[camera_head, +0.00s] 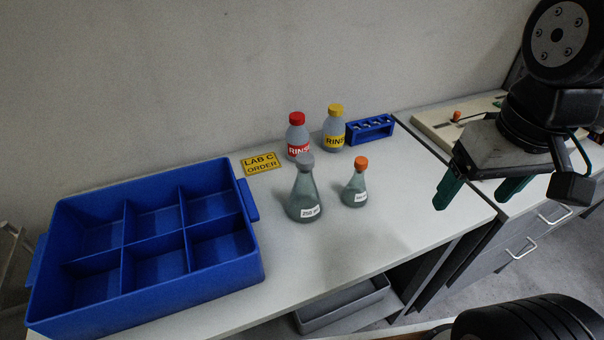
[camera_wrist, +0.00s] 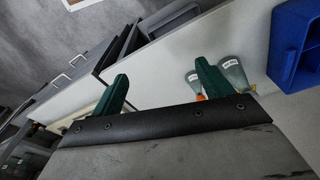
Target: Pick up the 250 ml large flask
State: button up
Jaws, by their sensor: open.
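The large flask (camera_head: 305,193) is a grey-green cone with a grey stopper and a 250 ml label. It stands upright on the white bench, right of the blue crate. A smaller flask (camera_head: 355,188) with an orange stopper stands just right of it. My gripper (camera_head: 480,192) is open and empty, above the bench's right end, well to the right of both flasks. In the wrist view my gripper's green fingers (camera_wrist: 160,85) are spread apart. The large flask (camera_wrist: 232,72) shows there beyond the right finger, and the smaller flask (camera_wrist: 194,80) is partly hidden by that finger.
A blue six-compartment crate (camera_head: 258,262) fills the bench's left side, its compartments empty. Behind the flasks stand a red-capped bottle (camera_head: 297,136), a yellow-capped bottle (camera_head: 334,128) and a blue rack (camera_head: 371,131). A yellow sign (camera_head: 260,163) lies near the wall. The bench's front right is clear.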

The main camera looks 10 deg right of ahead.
aim_at(304, 204)
jog(key=z, duration=2.45)
jog(key=k, duration=1.55)
jog(key=u, duration=1.25)
